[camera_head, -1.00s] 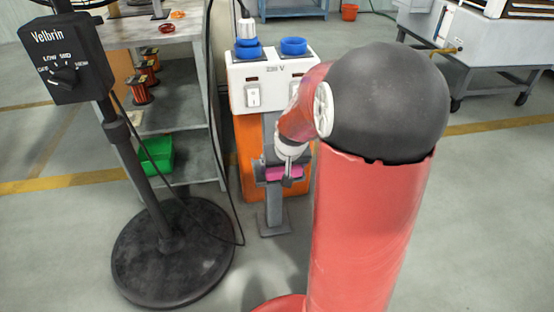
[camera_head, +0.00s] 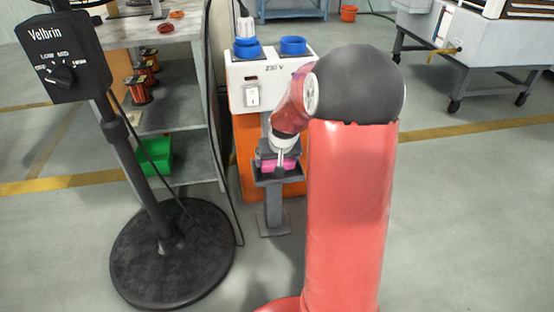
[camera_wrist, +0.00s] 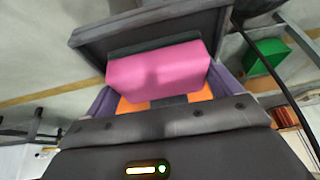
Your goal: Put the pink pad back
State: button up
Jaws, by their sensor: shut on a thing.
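My gripper (camera_head: 280,160) points down and is shut on the pink pad (camera_head: 292,166). The pad is a small bright pink block and is at the small dark grey tray (camera_head: 279,180) on a grey post. In the wrist view the pad (camera_wrist: 160,75) fills the middle, and the tray (camera_wrist: 95,40) lies just beyond it. In the head view the tray's front wall shows below the pad. I cannot tell whether the pad touches the tray floor.
The 230 V box (camera_head: 272,75) with blue sockets stands close above and behind the tray. An orange cabinet (camera_head: 248,160) is behind the post. A black stand (camera_head: 170,250) and its cable (camera_head: 235,190) are on the left.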

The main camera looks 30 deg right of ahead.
jog(key=shift+f, duration=0.2)
jog(key=o, duration=0.8)
jog(key=shift+r, duration=0.1)
jog(key=shift+o, duration=0.2)
jog(key=shift+r, duration=0.35)
jog(key=p+v, duration=0.2)
jog(key=v, duration=0.9)
jog(key=s+a+r+n, duration=0.1)
jog(key=s+a+r, duration=0.1)
jog(key=s+a, duration=0.2)
jog(key=s+a+r+n, duration=0.1)
jog(key=s+a+r, duration=0.2)
jog(key=s, duration=0.8)
jog(key=s+a+r+n+t+y, duration=0.1)
jog(key=s+a+r, duration=0.1)
jog(key=s+a, duration=0.5)
jog(key=shift+s+a+r, duration=0.25)
jog(key=shift+r, duration=0.05)
